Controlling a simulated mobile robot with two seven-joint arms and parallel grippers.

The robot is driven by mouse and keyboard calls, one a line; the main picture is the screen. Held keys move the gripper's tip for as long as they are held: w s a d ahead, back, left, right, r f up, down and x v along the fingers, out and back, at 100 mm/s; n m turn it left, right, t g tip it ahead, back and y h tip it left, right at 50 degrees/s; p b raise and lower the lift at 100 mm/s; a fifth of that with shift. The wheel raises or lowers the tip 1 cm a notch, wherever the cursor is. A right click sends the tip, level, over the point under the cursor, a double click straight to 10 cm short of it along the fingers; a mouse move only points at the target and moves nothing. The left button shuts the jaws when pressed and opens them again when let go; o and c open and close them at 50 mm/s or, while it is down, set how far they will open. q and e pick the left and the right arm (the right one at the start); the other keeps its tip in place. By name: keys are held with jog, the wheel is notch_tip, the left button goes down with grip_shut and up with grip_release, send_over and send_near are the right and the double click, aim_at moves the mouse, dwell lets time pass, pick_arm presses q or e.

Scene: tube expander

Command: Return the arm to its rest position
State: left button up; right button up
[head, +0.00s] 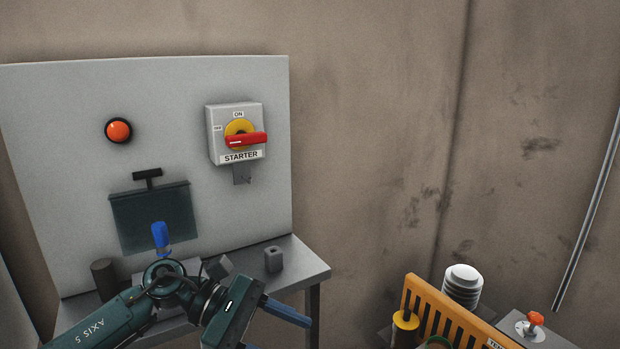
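My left arm, dark green, comes in from the bottom left. Its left gripper (279,334) is low in the picture, in front of the small grey table (305,268). One blue finger points right and down; only a small bit of the other blue finger shows at the bottom edge. The two fingers are spread well apart, and I see nothing between them. My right gripper is not in view.
A grey panel (60,180) behind the table carries an orange button (118,130) and a starter switch (240,142) with a red handle. A blue-topped object (160,236) and a small grey block (273,259) are near the arm. An orange slotted guard (455,318) stands lower right.

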pick_arm(q)
jog(key=a+f+m+t+y, duration=0.3)
jog(key=f+m+t, duration=0.4)
jog(key=m+t, duration=0.5)
jog(key=a+f+m+t+y, duration=0.2)
jog(key=f+m+t, duration=0.55)
jog(key=m, duration=0.95)
jog(key=s+a+f+n+g+y, duration=0.3)
jog(key=s+f+n, duration=0.4)
jog(key=f, duration=0.1)
jog(key=s+a+f+n+g+y, duration=0.3)
jog(key=s+a+f+n, duration=0.1)
jog(key=s+f+n, duration=0.3)
jog(key=shift+f, duration=0.8)
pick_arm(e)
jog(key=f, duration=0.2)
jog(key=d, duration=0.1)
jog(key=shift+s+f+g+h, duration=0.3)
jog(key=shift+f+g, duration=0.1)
pick_arm(q)
jog(key=shift+g, duration=0.25)
